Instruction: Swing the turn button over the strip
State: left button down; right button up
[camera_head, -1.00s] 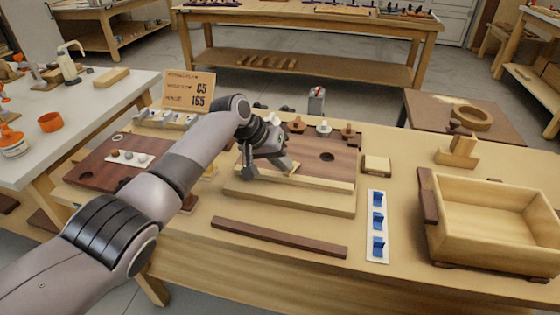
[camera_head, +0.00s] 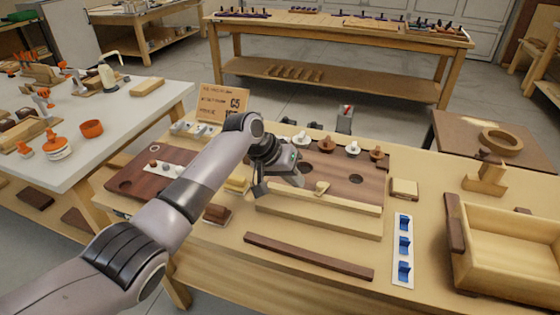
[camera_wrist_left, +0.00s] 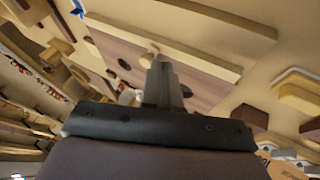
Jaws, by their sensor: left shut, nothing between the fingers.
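The turn button (camera_head: 322,187), a small light-wood piece with a knob, sits on the dark brown board (camera_head: 345,181) at the back edge of the pale strip (camera_head: 330,200). I cannot tell how far it overlaps the strip. My left gripper (camera_head: 297,181) is shut and empty, just left of the turn button and apart from it, low over the board. In the left wrist view its fingers (camera_wrist_left: 164,82) point toward the board (camera_wrist_left: 128,48), with the pale strip (camera_wrist_left: 180,44) beyond. My right gripper is not in view.
A dark loose bar (camera_head: 308,257) lies in front of the board. A white plate with blue pieces (camera_head: 403,250) and an open wooden box (camera_head: 510,245) stand to the right. Several knobs (camera_head: 353,148) line the board's back edge. A small block (camera_head: 404,188) lies right of the board.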

pick_arm(q)
jog(key=s+v, duration=0.1)
jog(key=v, duration=0.6)
jog(key=shift+s+d, duration=0.25)
jog(key=shift+d, duration=0.1)
jog(key=s+a+f+n+y, duration=0.1)
jog(key=s+a+f, duration=0.3)
jog(key=s+f, duration=0.3)
jog(key=s+a+f+y, duration=0.1)
jog(key=s+a+f, duration=0.3)
jog(key=s+f, duration=0.3)
jog(key=s+a+n+y, duration=0.1)
jog(key=s+a+y, duration=0.1)
jog(key=s+a, duration=0.6)
jog(key=s+a+y, duration=0.2)
jog(key=s+a, duration=0.3)
jog(key=s, duration=0.7)
jog(key=w+d+f+t+h, duration=0.2)
jog(key=w+d+f+t, duration=0.1)
jog(key=w+f+t, duration=0.2)
notch_tip(320, 180, down, 5)
jog(key=t, duration=0.2)
jog(key=shift+w+d+r+t, duration=0.2)
jog(key=shift+w+t, duration=0.2)
